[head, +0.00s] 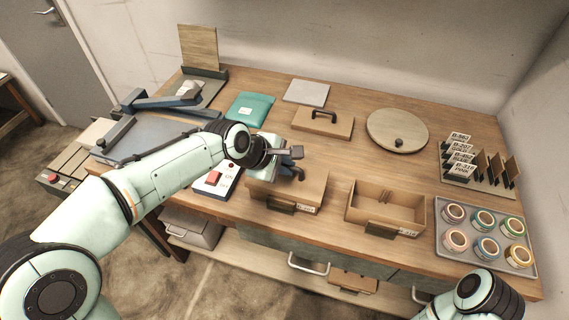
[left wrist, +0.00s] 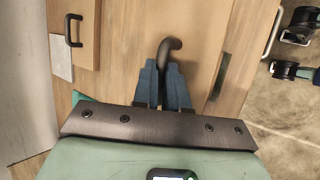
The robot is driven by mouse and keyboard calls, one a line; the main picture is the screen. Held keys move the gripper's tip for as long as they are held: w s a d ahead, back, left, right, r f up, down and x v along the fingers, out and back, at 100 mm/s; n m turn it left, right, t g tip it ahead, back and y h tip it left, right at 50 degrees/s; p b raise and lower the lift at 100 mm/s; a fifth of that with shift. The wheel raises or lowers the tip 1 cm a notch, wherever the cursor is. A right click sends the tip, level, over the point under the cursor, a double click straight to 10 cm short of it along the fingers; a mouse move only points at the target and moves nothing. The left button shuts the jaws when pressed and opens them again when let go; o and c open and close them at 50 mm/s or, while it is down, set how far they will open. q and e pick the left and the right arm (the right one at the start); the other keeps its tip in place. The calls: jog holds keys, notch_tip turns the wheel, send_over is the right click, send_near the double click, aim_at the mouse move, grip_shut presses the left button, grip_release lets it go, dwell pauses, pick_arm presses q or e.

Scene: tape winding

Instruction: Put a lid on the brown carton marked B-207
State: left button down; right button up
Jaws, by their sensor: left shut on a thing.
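My left gripper (head: 292,157) is shut on the dark handle (left wrist: 168,48) of a brown lid, which fills the middle of the left wrist view (left wrist: 200,45). In the head view it is over the left brown carton (head: 287,194), and the gripper partly hides the lid there. I cannot tell whether the lid rests on the carton or hangs just above it. The carton's front label (head: 307,209) is too small to read surely. A second brown carton (head: 429,213), to the right, is open. My right gripper is out of view; only part of that arm shows at lower right.
A rectangular lid (head: 340,126) and a round lid (head: 392,122) lie behind the cartons. A tray (head: 443,236) of tape rolls and a card rack (head: 484,182) stand at the right. A teal packet (head: 249,108) and a red-button box (head: 214,178) are to the left.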

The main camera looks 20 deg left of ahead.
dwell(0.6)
pick_arm(q)
jog(key=c, duration=1.1)
grip_release()
jog(key=p+v, duration=0.1)
jog(key=v, duration=1.2)
jog(key=shift+r+p, duration=0.15)
jog(key=shift+p, duration=0.2)
jog(key=shift+a, duration=0.15)
